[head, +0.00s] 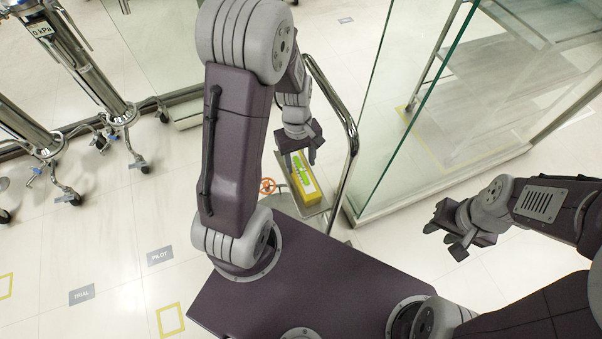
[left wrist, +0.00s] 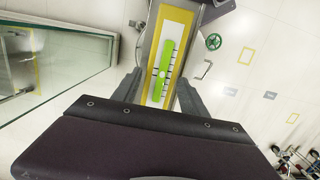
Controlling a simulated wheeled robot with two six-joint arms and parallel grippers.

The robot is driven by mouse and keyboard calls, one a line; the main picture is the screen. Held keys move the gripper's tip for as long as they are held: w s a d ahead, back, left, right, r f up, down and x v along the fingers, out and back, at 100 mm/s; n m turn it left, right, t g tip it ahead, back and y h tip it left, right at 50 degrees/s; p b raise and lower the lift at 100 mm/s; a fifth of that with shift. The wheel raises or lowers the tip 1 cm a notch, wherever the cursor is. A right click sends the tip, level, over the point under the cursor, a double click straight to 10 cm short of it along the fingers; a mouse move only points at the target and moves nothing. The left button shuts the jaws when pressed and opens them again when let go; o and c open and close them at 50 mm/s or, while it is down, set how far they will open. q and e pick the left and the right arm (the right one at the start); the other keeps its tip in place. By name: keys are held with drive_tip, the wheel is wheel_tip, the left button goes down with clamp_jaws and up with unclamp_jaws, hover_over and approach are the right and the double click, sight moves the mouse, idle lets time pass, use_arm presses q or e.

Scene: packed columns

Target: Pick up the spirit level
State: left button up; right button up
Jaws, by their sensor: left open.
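The spirit level is a slim lime-green bar (left wrist: 166,68) with a pale round spot. It lies lengthwise on a white panel (left wrist: 180,28) with a yellow border in the left wrist view. In the head view the green level (head: 301,166) is small and partly hidden by my left gripper (head: 300,160). That gripper is open above it. In the left wrist view its two fingers (left wrist: 158,95) stand on either side of the level, with nothing held between them; contact is not visible. My right gripper (head: 446,240) is apart from the level at the right, its fingers spread and empty.
The yellow-edged panel sits on a narrow metal cart (head: 312,208) with a curved chrome handrail (head: 351,135) close to its right. A glass enclosure (head: 400,120) stands beyond the rail. An orange handwheel (head: 267,186) is left of the cart. Wheeled steel stands (head: 85,65) are at the far left.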

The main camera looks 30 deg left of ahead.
sight(301, 170)
use_arm(q)
drive_tip(key=f, duration=0.4)
drive_tip(key=shift+s+d+f+b, duration=0.3)
drive_tip(key=shift+s+f+b, duration=0.05)
drive_tip(key=shift+s, duration=0.05)
drive_tip(key=shift+r, duration=0.1)
clamp_jaws()
